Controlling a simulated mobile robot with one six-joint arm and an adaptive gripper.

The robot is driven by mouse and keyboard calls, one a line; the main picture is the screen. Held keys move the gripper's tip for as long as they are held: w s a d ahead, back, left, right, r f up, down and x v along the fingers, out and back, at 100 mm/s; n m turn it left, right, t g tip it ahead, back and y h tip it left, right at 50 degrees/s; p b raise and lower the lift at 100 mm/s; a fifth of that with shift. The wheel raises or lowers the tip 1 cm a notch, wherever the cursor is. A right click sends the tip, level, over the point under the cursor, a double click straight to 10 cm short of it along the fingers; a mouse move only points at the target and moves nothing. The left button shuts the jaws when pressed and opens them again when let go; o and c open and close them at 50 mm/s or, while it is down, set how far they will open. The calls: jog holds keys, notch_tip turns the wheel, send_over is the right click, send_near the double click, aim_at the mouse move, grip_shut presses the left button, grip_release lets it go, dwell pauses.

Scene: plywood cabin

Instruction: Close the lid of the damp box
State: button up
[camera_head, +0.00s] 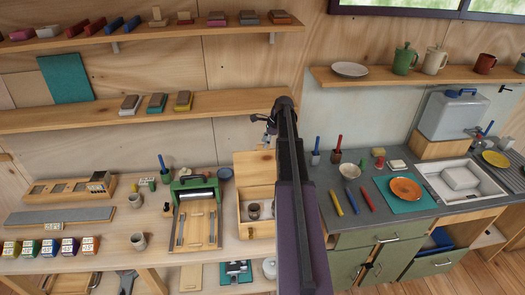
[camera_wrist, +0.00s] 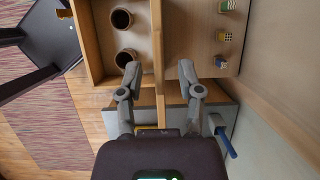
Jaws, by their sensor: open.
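The damp box is a pale wooden box (camera_head: 258,231) on the bench, left of my arm in the head view. Its lid (camera_head: 254,166) stands raised at the back. In the wrist view the box (camera_wrist: 80,42) holds two dark-mouthed cups (camera_wrist: 122,19), and the lid seems to show edge-on as a narrow wooden strip (camera_wrist: 157,30). My gripper (camera_wrist: 159,69) is open, with one finger on each side of this strip. I cannot tell whether either finger touches it. In the head view my gripper (camera_head: 268,140) is small and partly hidden near the lid's top.
Small patterned pieces (camera_wrist: 222,38) stand behind the lid. A shelf (camera_head: 140,118) runs along the wall above.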

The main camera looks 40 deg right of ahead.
jog(key=shift+b+x, duration=0.8)
jog(key=shift+x, duration=0.4)
grip_shut()
jog(key=shift+a, duration=0.15)
